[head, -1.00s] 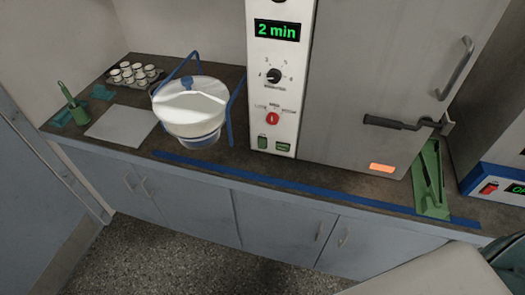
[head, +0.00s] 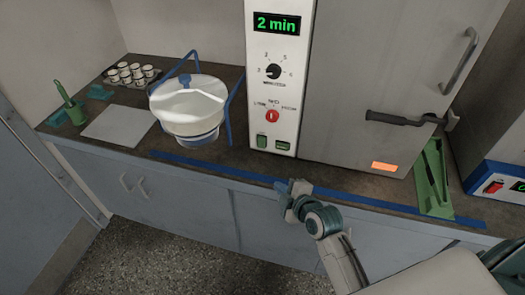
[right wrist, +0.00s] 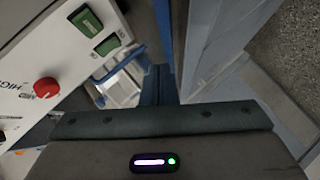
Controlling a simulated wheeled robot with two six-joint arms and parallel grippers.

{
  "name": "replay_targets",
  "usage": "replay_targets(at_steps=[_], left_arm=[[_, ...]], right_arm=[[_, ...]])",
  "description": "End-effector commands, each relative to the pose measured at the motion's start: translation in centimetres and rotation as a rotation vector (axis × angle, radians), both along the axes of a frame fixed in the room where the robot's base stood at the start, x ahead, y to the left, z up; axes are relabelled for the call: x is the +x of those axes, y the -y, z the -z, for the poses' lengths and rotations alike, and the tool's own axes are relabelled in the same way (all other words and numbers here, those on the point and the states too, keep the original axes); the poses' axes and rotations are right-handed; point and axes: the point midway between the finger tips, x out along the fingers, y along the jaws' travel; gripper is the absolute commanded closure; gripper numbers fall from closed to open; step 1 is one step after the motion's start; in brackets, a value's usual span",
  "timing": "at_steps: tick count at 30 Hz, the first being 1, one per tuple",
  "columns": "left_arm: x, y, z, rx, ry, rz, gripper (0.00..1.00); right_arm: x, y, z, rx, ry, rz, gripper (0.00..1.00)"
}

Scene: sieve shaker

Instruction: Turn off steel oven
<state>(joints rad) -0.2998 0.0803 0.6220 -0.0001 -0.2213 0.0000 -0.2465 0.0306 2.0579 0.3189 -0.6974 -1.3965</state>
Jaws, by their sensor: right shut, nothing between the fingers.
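The steel oven (head: 385,65) is a tall grey box with a door handle and a dark lever. A white control panel (head: 258,90) adjoins its left side. The panel has a green "2 min" display (head: 277,24), a black dial (head: 273,71), a red knob (head: 271,116) and two green switches near its bottom (head: 262,141). In the right wrist view the red knob (right wrist: 45,87) and green switches (right wrist: 107,44) show at the left. My right gripper (head: 291,187) is shut and empty, near the counter's front edge below the panel, apart from the switches. My left gripper is out of view.
A white bowl-shaped vessel (head: 188,107) with a blue frame stands left of the panel. A green bracket (head: 431,180) stands by the oven's right side. A blue-trimmed device with a red switch (head: 494,187) is at the far right. Blue tape runs along the counter front.

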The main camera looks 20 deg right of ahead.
Motion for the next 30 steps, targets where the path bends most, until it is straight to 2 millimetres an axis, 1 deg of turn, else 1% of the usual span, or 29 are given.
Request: replay_targets(at_steps=[1, 4, 6, 9, 18, 22, 26, 30], left_arm=[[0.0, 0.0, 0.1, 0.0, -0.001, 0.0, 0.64], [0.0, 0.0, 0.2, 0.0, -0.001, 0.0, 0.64], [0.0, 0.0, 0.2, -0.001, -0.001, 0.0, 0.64], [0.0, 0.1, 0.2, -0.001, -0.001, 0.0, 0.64], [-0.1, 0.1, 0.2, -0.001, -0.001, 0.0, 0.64], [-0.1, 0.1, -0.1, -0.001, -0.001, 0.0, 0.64], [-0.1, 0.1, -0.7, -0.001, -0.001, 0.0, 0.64], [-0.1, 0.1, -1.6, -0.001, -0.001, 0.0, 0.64]], right_arm=[[0.7, -0.3, -1.6, -0.034, 0.057, -0.023, 1.0], [1.4, -0.6, -4.1, -0.103, 0.145, -0.057, 1.0], [1.8, -0.7, -5.2, -0.137, 0.186, -0.072, 1.0], [1.9, -0.8, -5.9, -0.162, 0.214, -0.081, 1.0], [2.0, -0.8, -6.0, -0.166, 0.216, -0.082, 1.0], [2.6, -0.9, -6.0, -0.165, 0.217, -0.081, 1.0], [4.3, -1.3, -5.6, -0.162, 0.215, -0.082, 1.0], [7.0, -2.0, -5.0, -0.163, 0.215, -0.081, 1.0]])
